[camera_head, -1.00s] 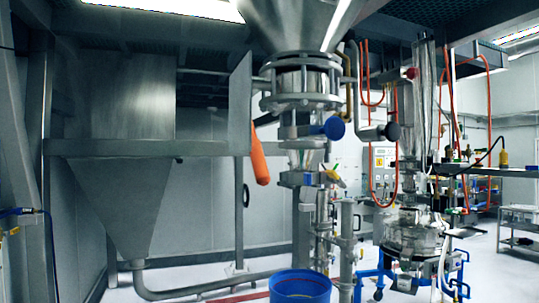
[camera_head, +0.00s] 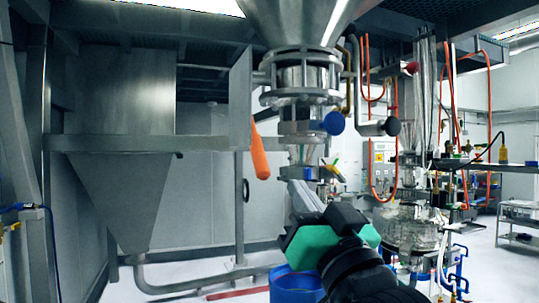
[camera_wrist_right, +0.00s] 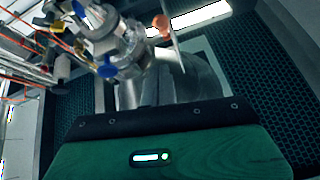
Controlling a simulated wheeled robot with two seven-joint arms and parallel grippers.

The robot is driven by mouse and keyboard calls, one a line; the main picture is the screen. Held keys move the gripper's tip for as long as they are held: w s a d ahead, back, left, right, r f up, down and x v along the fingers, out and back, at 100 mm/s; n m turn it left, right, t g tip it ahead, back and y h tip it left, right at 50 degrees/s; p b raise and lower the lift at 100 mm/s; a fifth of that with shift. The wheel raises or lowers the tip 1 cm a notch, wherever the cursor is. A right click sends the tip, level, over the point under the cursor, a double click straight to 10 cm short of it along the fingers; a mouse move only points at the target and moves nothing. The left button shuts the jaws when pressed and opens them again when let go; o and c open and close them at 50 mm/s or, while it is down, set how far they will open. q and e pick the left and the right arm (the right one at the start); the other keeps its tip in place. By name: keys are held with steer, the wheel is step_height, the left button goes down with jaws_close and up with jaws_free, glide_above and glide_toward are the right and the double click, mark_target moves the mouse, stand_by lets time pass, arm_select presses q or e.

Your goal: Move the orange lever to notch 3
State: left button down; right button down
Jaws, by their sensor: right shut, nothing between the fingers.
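The orange lever (camera_head: 259,152) hangs down and slightly tilted beside a grey upright plate, left of the metal valve assembly. It also shows as a small orange end (camera_wrist_right: 160,22) near the top of the right wrist view. My right gripper (camera_head: 297,186) is in the lower middle of the head view, below and to the right of the lever and apart from it. Its fingers point up and away and are shut and empty. No notch numbers can be read. My left gripper is not in view.
A steel hopper (camera_head: 305,18) with a flanged valve stands above my right gripper, with a blue knob (camera_head: 334,123) close by. A blue drum (camera_head: 292,284) stands below. A large grey hopper (camera_head: 120,185) is at left. The space around the lever's lower end looks clear.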

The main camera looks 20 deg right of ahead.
steer(key=w+r+p, duration=0.6)
steer(key=w+r, duration=0.1)
steer(key=r, duration=0.2)
steer(key=shift+t, duration=0.4)
steer(key=f, duration=0.1)
steer(key=w+a+f, duration=0.1)
steer(key=w+f, duration=0.1)
steer(key=shift+w+a+f+p, duration=0.2)
steer(key=shift+w+a+p, duration=0.05)
steer(key=shift+a+p, duration=0.1)
